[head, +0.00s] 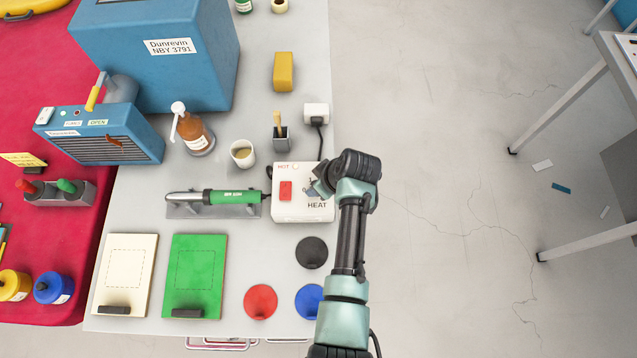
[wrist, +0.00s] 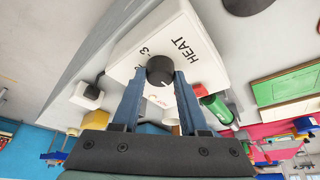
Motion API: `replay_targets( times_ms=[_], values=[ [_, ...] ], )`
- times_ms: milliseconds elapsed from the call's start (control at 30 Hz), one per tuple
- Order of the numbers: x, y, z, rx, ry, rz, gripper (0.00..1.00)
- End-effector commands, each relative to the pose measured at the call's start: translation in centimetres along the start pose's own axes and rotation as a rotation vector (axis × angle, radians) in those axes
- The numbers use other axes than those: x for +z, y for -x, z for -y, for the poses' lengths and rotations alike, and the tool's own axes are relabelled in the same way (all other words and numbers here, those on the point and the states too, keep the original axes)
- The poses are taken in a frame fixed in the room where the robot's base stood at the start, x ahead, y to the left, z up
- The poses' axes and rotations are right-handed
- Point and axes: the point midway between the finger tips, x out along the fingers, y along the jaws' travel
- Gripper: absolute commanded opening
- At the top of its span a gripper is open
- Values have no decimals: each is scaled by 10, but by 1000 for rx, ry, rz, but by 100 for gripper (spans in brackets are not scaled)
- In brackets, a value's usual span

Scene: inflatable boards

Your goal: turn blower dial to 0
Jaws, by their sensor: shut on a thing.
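The white heat control box (head: 290,211) sits on the grey table and is marked "HEAT", with a red switch (head: 285,190) on its left part. In the wrist view the box carries a round dark dial (wrist: 160,69), with a "3" printed beside it. My gripper (wrist: 160,76) has its two blue fingers on either side of the dial and is shut on it. The dial's pointer and its exact setting cannot be made out. In the head view my arm and gripper (head: 318,188) cover the dial and the box's right side. A green-handled blower (head: 234,196) lies in a rest left of the box.
A plug block (head: 316,112) with a black cord stands behind the box. A white cup (head: 243,153), brown bottle (head: 196,138) and brush holder (head: 281,139) stand behind the blower. Black (head: 311,253), red (head: 260,302) and blue (head: 309,301) discs lie in front.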

Motion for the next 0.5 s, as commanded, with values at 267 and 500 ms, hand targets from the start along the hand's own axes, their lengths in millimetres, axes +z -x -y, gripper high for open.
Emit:
replay_targets(
  times_ms=[267,500],
  values=[
    [0,0,0,-3,10,2,0],
    [0,0,0,-2,9,2,58]
  ],
)
